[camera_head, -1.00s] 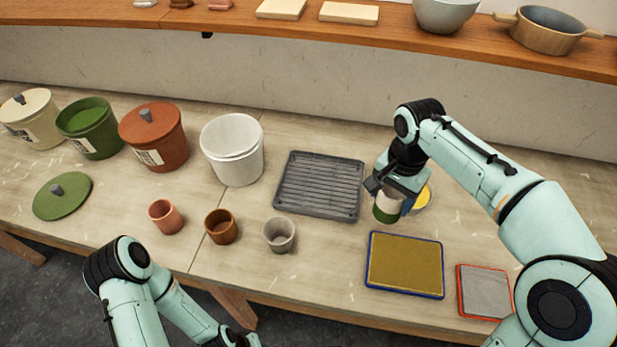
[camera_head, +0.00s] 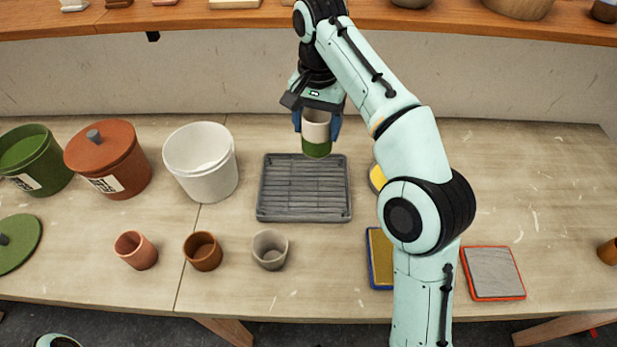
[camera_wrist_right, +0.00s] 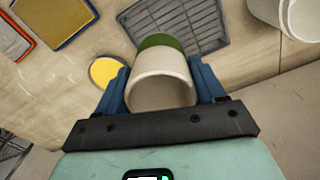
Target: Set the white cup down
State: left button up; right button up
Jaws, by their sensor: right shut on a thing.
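The white cup (camera_head: 316,128) has a green lower band and is upright in my right gripper (camera_head: 317,122). The gripper is shut on it, with a blue finger on each side. In the head view the cup shows in front of the far part of the dark grey slatted tray (camera_head: 262,205); it appears held above it. In the right wrist view the cup (camera_wrist_right: 160,92) sits between the blue fingers (camera_wrist_right: 162,90), with the grey tray (camera_wrist_right: 205,22) beyond it. Of my left arm only a small part shows at the bottom edge; its gripper is out of view.
A white bucket (camera_head: 205,170) stands left of the tray. Several small cups, one of them grey (camera_head: 270,250), stand in front. A yellow round thing (camera_head: 377,177), a blue-edged mat (camera_head: 380,260) and a red-edged mat (camera_head: 492,272) lie right. A shelf (camera_head: 220,20) runs behind.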

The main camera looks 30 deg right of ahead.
pick_arm(q)
notch_tip(320, 180, down, 6)
jog(key=s+b, duration=0.1)
jog(key=b, duration=0.4)
jog(key=shift+s, duration=0.4)
pick_arm(e)
jog(key=shift+f, duration=7.4)
jog(key=shift+f, duration=0.15)
jog(key=o, duration=1.1)
notch_tip(320, 180, up, 12)
jog(key=p, duration=0.4)
jog(key=shift+r+p, duration=0.2)
jog(key=shift+p, duration=0.1)
pick_arm(q)
jog(key=r, duration=0.2)
jog(key=w+r, duration=0.1)
jog(key=r, duration=0.1)
jog(key=shift+w+r, duration=0.1)
jog(key=shift+r, duration=0.2)
